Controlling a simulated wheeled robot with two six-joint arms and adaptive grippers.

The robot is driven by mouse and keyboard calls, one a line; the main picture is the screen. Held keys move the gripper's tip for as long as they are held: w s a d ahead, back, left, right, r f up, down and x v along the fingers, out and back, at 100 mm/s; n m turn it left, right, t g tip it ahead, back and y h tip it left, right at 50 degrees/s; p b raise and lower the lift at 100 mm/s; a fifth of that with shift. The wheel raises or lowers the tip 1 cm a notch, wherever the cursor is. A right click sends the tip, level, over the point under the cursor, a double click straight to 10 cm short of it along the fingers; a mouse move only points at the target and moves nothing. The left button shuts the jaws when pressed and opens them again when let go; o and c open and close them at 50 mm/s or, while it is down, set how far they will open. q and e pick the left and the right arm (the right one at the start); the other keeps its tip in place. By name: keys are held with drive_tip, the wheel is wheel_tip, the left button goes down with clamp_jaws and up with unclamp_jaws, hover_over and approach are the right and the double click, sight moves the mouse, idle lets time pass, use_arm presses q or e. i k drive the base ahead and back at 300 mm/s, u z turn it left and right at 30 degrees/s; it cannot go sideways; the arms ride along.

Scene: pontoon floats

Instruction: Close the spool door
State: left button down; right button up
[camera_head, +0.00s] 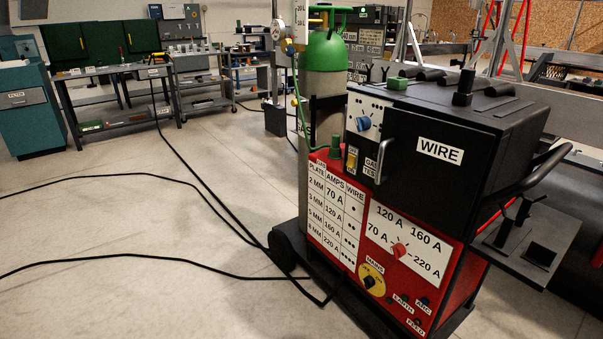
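The spool door is the black panel labelled WIRE (441,151) on the upper front of the red and black welding machine (455,275). A silver upright handle (381,160) is at its left edge. That left edge covers the ends of the GAS TEST lettering on the panel beside it, so the door appears to stand out from the front, partly open. The inside of the spool compartment is hidden from here. Neither of my grippers is in view.
A green-topped gas cylinder (325,70) stands left of the machine. Black cables (150,258) cross the otherwise clear floor on the left. A black push handle (530,180) and side shelf (530,245) stick out at the right. Workbenches (125,85) stand behind.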

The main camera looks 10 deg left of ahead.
sight(431, 171)
drive_tip(key=u, duration=0.05)
drive_tip(key=i, duration=1.1)
drive_tip(key=z, duration=0.9)
